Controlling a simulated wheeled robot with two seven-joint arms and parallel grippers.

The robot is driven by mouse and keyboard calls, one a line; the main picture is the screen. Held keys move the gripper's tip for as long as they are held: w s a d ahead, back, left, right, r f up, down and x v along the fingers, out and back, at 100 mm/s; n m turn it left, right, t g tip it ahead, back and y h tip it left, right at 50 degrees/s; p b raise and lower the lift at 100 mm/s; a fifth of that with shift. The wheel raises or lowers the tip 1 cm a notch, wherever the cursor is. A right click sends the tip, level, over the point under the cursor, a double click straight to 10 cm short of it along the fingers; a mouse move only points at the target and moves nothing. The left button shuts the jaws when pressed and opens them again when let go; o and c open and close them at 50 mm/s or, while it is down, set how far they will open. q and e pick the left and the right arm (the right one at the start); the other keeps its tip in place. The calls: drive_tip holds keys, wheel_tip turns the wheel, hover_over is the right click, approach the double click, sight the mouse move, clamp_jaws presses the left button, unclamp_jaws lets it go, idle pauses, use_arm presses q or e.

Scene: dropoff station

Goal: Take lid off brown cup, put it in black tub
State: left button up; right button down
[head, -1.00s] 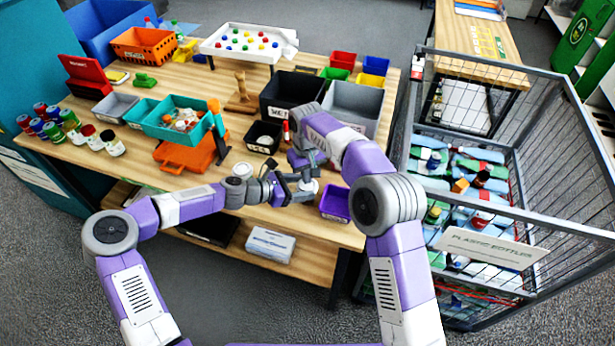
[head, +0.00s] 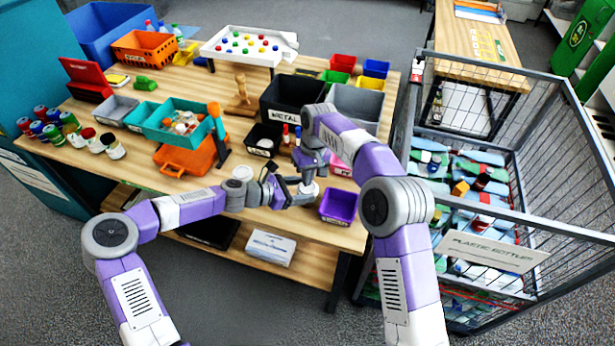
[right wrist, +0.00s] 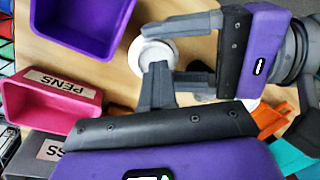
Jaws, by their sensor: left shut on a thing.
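My left gripper (head: 296,190) comes in from the left, shut on the cup, whose brown side is mostly hidden. A round white lid shows between the grippers in the head view (head: 309,188) and in the right wrist view (right wrist: 151,57). My right gripper (head: 309,178) points down right above the lid; in the right wrist view its grey fingertip (right wrist: 156,82) overlaps the lid's edge. Whether it touches the lid or how far its jaws are apart is unclear. A small black tub (head: 263,150) with a white label stands behind the left gripper.
A purple tub (head: 338,207) stands just right of the grippers, with a pink PENS tub (right wrist: 62,101) near it. A large black METAL bin (head: 284,116) and a grey bin stand behind. An orange case (head: 187,160) lies left. The wire cage (head: 480,215) borders the table's right side.

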drive_tip(key=shift+r+t+h, duration=0.3)
drive_tip(key=shift+r+h, duration=0.3)
drive_tip(key=shift+h, duration=0.1)
drive_tip(key=c, duration=1.8)
unclamp_jaws()
drive_tip(key=shift+c, duration=0.2)
drive_tip(key=o, duration=0.5)
drive_tip(key=shift+c, duration=0.2)
wheel_tip(320, 180, up, 12)
